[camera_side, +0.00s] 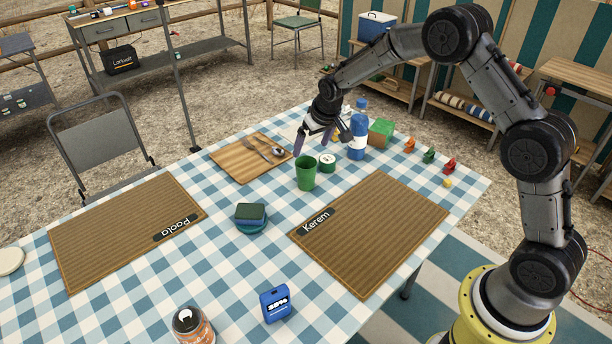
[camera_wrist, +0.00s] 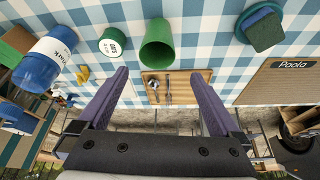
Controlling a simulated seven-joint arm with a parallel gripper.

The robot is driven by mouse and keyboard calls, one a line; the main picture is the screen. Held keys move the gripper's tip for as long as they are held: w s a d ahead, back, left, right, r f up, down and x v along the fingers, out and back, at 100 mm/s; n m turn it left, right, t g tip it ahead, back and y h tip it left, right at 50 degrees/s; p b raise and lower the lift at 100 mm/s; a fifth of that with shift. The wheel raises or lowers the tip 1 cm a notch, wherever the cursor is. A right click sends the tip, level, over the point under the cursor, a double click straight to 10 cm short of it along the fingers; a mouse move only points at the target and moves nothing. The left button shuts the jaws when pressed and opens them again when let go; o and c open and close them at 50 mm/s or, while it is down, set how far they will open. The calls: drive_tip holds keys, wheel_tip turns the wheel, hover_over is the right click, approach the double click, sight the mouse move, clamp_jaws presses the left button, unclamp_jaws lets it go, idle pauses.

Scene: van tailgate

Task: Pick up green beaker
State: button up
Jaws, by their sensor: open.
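The green beaker (camera_side: 306,172) stands upright on the checked tablecloth, near the middle of the table. It also shows in the wrist view (camera_wrist: 157,46), top centre, beyond the fingertips. My gripper (camera_side: 322,136) is open and empty, above and a little behind the beaker in the side view. Its two purple-grey fingers (camera_wrist: 158,78) are spread wide in the wrist view, with the beaker lying between their lines but apart from them.
A green-and-white tin (camera_side: 327,163) stands close beside the beaker. A blue bottle (camera_side: 358,138) and a green-topped box (camera_side: 381,132) stand behind right. A wooden board (camera_side: 232,162) with cutlery lies left.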

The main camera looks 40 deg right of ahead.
sight(306, 159)
drive_tip(key=x, duration=0.8)
drive_tip(key=shift+s, duration=0.1)
drive_tip(key=shift+d+x, duration=0.1)
drive_tip(key=shift+x, duration=1.3)
drive_tip(key=shift+d+x, duration=0.15)
drive_tip(key=shift+x, duration=1.2)
drive_tip(key=shift+s, duration=0.15)
drive_tip(key=shift+c, duration=0.3)
drive_tip(key=c, duration=1.1)
